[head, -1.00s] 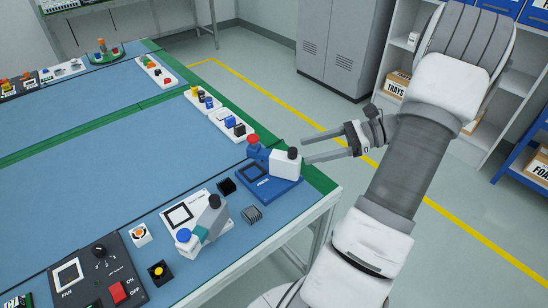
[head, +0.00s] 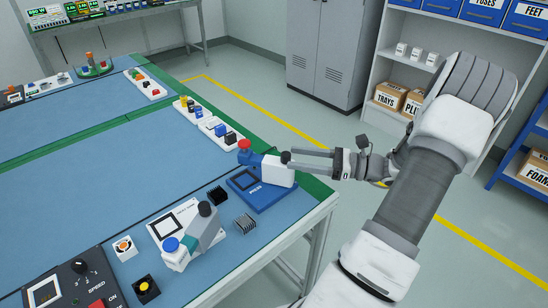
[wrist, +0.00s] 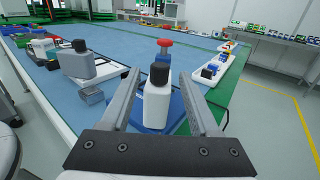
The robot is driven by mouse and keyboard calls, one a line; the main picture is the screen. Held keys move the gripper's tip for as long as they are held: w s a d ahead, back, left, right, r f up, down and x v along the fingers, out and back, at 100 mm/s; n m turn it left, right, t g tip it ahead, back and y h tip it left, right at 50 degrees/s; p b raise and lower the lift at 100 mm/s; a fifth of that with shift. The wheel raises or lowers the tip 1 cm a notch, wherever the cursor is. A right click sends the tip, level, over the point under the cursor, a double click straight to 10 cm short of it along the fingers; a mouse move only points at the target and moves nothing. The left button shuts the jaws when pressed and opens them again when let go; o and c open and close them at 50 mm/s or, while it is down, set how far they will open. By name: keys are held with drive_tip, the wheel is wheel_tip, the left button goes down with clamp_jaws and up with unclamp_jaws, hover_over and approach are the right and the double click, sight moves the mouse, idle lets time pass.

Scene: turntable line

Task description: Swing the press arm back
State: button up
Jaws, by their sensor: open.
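A press with a blue base (head: 275,193) stands near the table's right edge. Its arm has a white block (head: 272,172), a black cap and a red knob (head: 244,145) at the far left end. My gripper (head: 293,162) is open at the right end of this arm. In the wrist view the white block (wrist: 157,108) and its black cap (wrist: 159,76) stand between my two spread fingers, with the red knob (wrist: 165,43) beyond. I cannot tell whether the fingers touch the block. A second press (head: 185,237) has a white base, grey arm and blue knob.
A small black block (head: 217,195) and a ridged grey part (head: 244,223) lie between the presses. White button strips (head: 212,124) line the green edge behind. A control panel (head: 70,285) is front left. The floor right of the table is clear.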

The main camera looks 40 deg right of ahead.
sight(274, 162)
drive_tip(key=b+x, duration=0.1)
drive_tip(key=x, duration=0.5)
drive_tip(key=shift+w+a, duration=0.3)
clamp_jaws()
idle(1.1)
